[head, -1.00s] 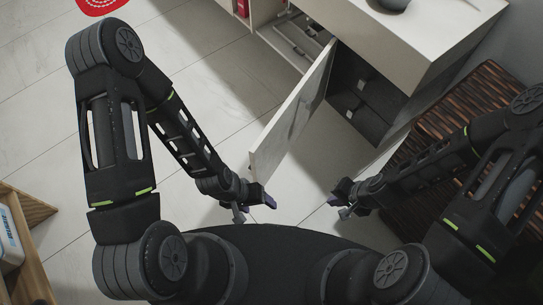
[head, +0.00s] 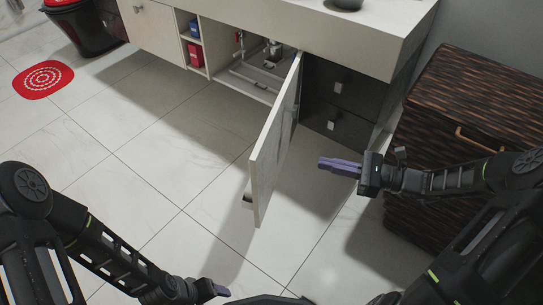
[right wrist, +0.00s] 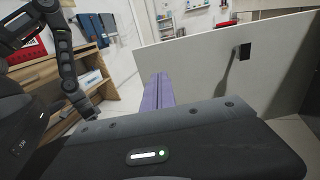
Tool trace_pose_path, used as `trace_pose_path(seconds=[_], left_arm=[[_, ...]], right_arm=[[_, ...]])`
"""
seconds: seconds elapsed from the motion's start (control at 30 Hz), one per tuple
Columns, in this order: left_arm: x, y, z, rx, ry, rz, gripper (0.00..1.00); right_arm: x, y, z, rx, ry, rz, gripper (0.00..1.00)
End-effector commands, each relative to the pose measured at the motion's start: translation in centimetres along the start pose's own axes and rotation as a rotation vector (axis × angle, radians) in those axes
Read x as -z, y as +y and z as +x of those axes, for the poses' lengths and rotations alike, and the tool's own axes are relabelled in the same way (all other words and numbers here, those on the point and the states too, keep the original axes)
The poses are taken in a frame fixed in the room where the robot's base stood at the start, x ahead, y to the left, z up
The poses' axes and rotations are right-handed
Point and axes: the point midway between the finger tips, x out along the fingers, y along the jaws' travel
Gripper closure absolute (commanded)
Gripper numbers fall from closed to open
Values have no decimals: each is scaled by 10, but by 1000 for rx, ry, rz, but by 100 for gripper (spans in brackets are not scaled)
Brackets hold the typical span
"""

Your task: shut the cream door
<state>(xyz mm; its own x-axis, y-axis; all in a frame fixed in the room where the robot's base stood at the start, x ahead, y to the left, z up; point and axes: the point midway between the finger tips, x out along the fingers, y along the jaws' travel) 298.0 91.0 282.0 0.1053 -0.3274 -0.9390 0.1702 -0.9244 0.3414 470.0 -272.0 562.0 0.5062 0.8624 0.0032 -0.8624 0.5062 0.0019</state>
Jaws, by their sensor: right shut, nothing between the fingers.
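The cream door (head: 274,140) stands wide open, swung out from the cabinet under the counter. In the right wrist view its pale face (right wrist: 215,70) fills the right side, with a dark handle (right wrist: 245,52) on it. My right gripper (head: 322,163) is shut and empty, to the right of the door on its handle side, pointing left towards it. A gap shows between them in the head view. Its purple fingers (right wrist: 158,90) lie together in the right wrist view. My left gripper (head: 222,291) is low at the bottom edge, mostly hidden; its jaws are unclear.
The open cabinet (head: 250,72) shows pipes inside. Dark drawers (head: 338,100) stand right of the hinge. A brown woven cabinet (head: 470,95) is close to my right arm. A red mat (head: 43,79) lies far left. The tiled floor left of the door is clear.

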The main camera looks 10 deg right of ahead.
Motion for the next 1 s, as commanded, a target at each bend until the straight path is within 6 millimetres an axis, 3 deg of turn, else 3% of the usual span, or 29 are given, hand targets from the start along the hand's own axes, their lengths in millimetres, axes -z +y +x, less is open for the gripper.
trace_pose_path(seconds=[0.27,0.43,1.0], left_arm=[[0,-1,1,0,0,-1,31],[0,-3,7,1,2,-1,31],[5,-15,46,1,21,-3,31]], right_arm=[[1,0,3,-2,2,-1,100],[3,1,17,-3,2,-2,100],[5,2,120,-5,2,-2,100]])
